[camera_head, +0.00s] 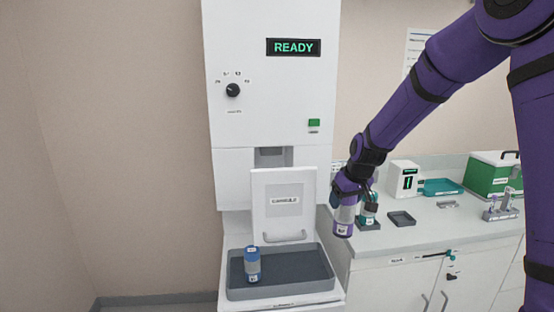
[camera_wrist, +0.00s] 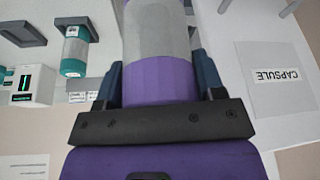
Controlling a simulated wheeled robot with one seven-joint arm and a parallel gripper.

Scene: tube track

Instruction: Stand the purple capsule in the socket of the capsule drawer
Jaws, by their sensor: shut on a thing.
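My gripper (camera_head: 345,198) is shut on the purple capsule (camera_head: 343,222), which has a pale grey band and a small label near its lower end. The capsule hangs roughly upright in the air, right of the machine and in front of the counter. In the wrist view, the capsule (camera_wrist: 160,55) sits between the two fingers. The capsule drawer (camera_head: 284,185) is the white panel labelled CAPSULE with a handle, in the machine's lower part, left of my gripper. Its panel also shows at the right of the wrist view (camera_wrist: 280,58). I cannot see the socket.
A blue capsule (camera_head: 252,264) stands in the grey tray (camera_head: 310,287) below the drawer. A small dark tray (camera_head: 402,218) and a green box (camera_head: 490,175) are farther right. The machine's display reads READY.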

